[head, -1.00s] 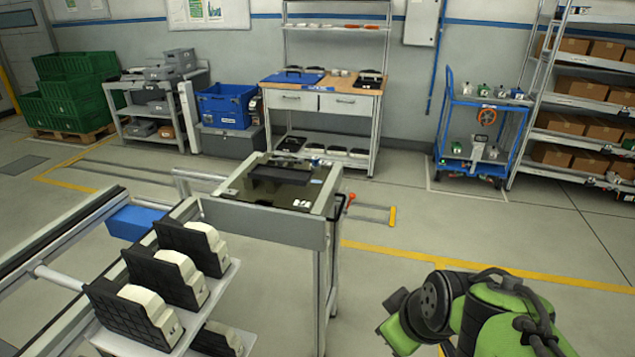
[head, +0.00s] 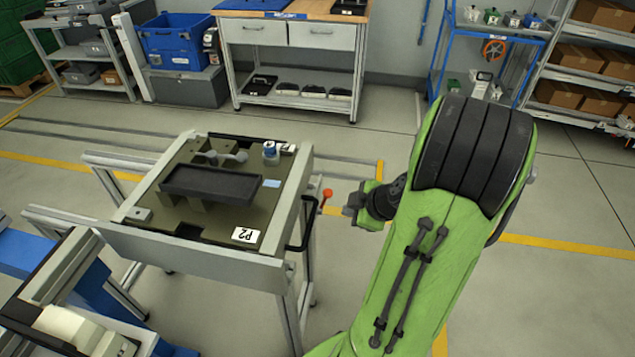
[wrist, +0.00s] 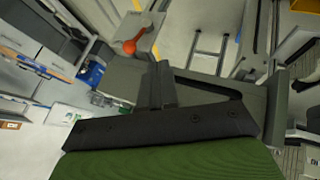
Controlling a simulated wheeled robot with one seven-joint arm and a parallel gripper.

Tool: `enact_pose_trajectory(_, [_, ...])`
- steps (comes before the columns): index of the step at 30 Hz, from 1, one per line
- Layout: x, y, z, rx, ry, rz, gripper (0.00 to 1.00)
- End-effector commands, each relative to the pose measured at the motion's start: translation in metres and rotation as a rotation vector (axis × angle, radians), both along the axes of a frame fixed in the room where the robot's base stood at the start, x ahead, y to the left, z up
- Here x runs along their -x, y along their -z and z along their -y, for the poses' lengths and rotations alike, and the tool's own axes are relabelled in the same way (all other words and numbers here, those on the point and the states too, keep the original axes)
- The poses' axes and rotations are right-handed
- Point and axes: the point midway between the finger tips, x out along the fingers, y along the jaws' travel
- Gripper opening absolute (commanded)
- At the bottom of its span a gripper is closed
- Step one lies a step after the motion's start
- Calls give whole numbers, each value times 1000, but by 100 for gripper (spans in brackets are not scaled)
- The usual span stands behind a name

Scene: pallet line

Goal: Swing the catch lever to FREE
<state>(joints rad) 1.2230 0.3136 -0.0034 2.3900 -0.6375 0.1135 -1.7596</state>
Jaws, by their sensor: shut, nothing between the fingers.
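The catch lever (head: 327,195) has an orange-red knob and sits on the right side of the P2 station (head: 205,246). The lever also shows in the wrist view (wrist: 130,47), just beyond my fingertips and to their left. My gripper (wrist: 158,68) is shut with nothing between its fingers. The fingers look apart from the lever, but the exact gap is hard to tell. No FREE marking is readable.
The station top carries a dark tray (head: 210,184) and a small blue-and-white item (head: 270,151). A black handle (head: 304,225) stands out beside the lever. A workbench (head: 290,32) and a blue cart (head: 485,45) stand at the back. Floor right of the station is open.

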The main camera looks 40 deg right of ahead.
Motion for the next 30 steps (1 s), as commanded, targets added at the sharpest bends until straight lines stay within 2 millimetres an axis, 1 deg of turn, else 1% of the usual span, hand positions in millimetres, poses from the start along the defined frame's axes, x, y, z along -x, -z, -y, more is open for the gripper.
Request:
enact_pose_trajectory(9, [0,0,1,2,-1,1,0])
enact_pose_trajectory(13, [-6,9,1,0,-2,1,0])
enact_pose_trajectory(17, [-22,29,0,-2,-5,1,0])
enact_pose_trajectory(26, [-64,81,2,-1,-5,1,0])
enact_pose_trajectory(30, [-82,73,19,4,0,4,0])
